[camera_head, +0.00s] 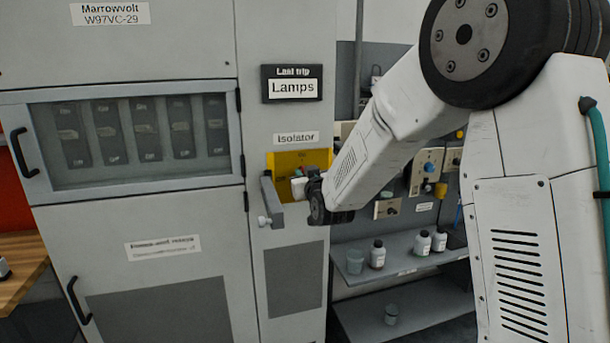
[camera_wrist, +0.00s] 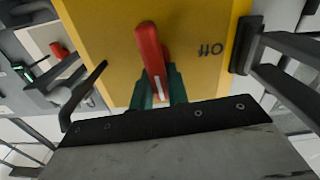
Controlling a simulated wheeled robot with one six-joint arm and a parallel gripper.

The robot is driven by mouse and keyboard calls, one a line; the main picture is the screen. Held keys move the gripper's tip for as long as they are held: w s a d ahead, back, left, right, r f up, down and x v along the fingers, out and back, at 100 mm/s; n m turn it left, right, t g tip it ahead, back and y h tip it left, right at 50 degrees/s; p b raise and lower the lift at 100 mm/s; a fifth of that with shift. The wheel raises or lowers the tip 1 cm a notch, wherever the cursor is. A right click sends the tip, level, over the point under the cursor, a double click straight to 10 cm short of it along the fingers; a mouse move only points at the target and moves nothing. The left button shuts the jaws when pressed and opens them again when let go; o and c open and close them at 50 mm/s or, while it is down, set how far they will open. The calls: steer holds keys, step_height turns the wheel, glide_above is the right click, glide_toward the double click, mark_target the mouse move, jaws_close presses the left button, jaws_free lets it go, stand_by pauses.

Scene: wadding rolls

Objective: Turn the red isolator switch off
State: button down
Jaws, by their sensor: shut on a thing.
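The red isolator switch handle (camera_wrist: 150,52) sits on a yellow plate (camera_wrist: 105,35) in the wrist view. A white mark runs along its near end. The label "Off" (camera_wrist: 211,49) appears upside down to the right of the handle, and the handle does not point at it. My gripper (camera_wrist: 158,92) has its green fingers on either side of the handle's near end, shut on it. In the head view the yellow plate (camera_head: 284,160) is under the "Isolator" label, and my gripper (camera_head: 300,186) is in front of it, hiding most of the handle.
A grey bracket-like part (camera_head: 270,203) stands out just left of my gripper. The grey cabinet has a windowed breaker door (camera_head: 130,130) to the left. Shelves with bottles (camera_head: 377,255) stand at the right behind my arm.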

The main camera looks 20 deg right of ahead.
steer(key=n, duration=0.4)
steer(key=shift+a+f, duration=0.15)
steer(key=shift+a, duration=0.2)
steer(key=shift+a+f+n, duration=0.2)
steer(key=shift+f+n, duration=0.1)
steer(key=shift+n, duration=1.85)
steer(key=shift+a+f+n, duration=0.15)
steer(key=shift+f+n, duration=0.15)
steer(key=shift+n, duration=1.8)
steer(key=shift+a+f+n, duration=0.2)
steer(key=shift+f+n, duration=0.1)
steer(key=shift+n, duration=1.85)
steer(key=c, duration=1.4)
jaws_free()
steer(key=shift+o, duration=0.2)
steer(key=s, duration=0.8)
